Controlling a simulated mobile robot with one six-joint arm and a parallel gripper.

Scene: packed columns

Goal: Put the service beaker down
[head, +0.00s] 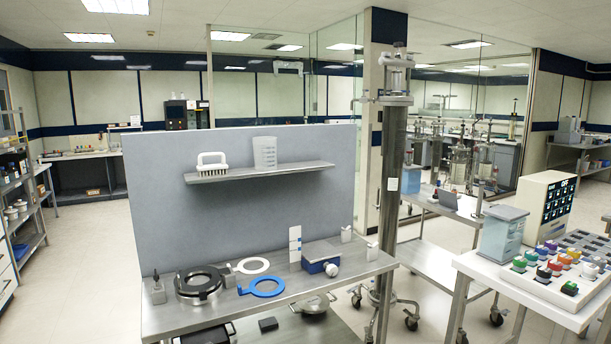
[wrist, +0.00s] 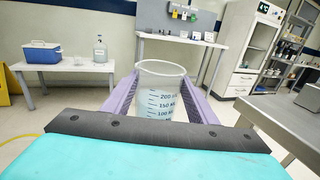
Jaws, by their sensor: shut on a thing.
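The service beaker (wrist: 163,104) is clear, with a blue graduated scale marked up to about 200. It stands between the purple fingers of my gripper (wrist: 160,82) in the wrist view. My gripper is shut on it from both sides. The beaker's rim is open toward the top, and its base is hidden behind the gripper's dark pad. No bench surface shows directly under it. My gripper is not in the head view. There, a translucent beaker (head: 265,153) stands on a wall shelf (head: 262,173) beside a white brush (head: 211,162).
A steel bench (head: 225,309) below the shelf holds a black ring (head: 199,283), a blue ring (head: 262,288), a white ring and a blue block (head: 320,258). A tall column (head: 391,180) stands at its right. A steel table (wrist: 290,122) lies right in the wrist view.

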